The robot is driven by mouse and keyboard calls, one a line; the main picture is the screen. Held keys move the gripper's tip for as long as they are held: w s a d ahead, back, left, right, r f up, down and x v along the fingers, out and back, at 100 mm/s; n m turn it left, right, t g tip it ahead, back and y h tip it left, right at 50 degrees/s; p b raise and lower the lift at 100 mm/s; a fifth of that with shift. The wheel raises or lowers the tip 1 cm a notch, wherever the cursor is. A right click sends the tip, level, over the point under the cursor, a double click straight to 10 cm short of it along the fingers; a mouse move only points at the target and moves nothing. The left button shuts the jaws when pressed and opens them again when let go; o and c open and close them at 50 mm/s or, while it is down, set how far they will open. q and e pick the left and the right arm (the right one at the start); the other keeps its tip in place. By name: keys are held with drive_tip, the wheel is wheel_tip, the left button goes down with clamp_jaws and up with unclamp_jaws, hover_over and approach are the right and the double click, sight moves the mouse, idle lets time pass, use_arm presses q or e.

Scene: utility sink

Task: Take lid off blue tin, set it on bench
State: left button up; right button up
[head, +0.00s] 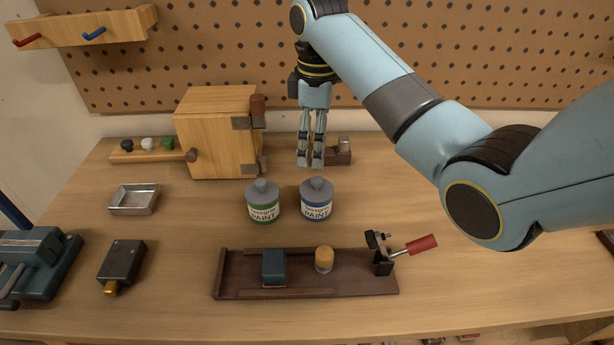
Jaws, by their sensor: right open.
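The blue tin (316,205) stands upright on the bench (450,270), right of the middle. Its label reads PAINT with a blue band, and its grey lid (317,186) with a raised knob is on top. My right gripper (310,163) points down above and behind the blue tin, apart from it. Its fingers are slightly spread, with nothing visible between them. My left gripper is not in view.
A similar green tin (263,207) stands close on the left. A wooden fixture with a red-handled clamp (383,258) lies in front. A wooden cabinet (218,132) and a metal tray (134,199) are to the left. The bench at right is clear.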

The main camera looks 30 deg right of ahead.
sight(314, 180)
drive_tip(key=f, duration=0.4)
drive_tip(key=shift+s+f, duration=0.3)
drive_tip(key=shift+f, duration=0.05)
drive_tip(key=shift+w+f, duration=0.1)
drive_tip(key=shift+f, duration=0.2)
drive_tip(key=f, duration=0.2)
drive_tip(key=f+p, duration=0.1)
drive_tip(key=f, duration=0.2)
drive_tip(key=shift+w+a, duration=0.1)
drive_tip(key=shift+a, duration=0.1)
drive_tip(key=c, duration=0.4)
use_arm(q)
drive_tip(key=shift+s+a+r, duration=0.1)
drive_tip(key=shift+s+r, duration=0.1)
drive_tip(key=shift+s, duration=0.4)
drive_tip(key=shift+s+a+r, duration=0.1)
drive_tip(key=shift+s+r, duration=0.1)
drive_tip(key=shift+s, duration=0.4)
use_arm(e)
drive_tip(key=shift+s+r, duration=0.1)
drive_tip(key=shift+s, duration=0.1)
drive_tip(key=c, duration=1)
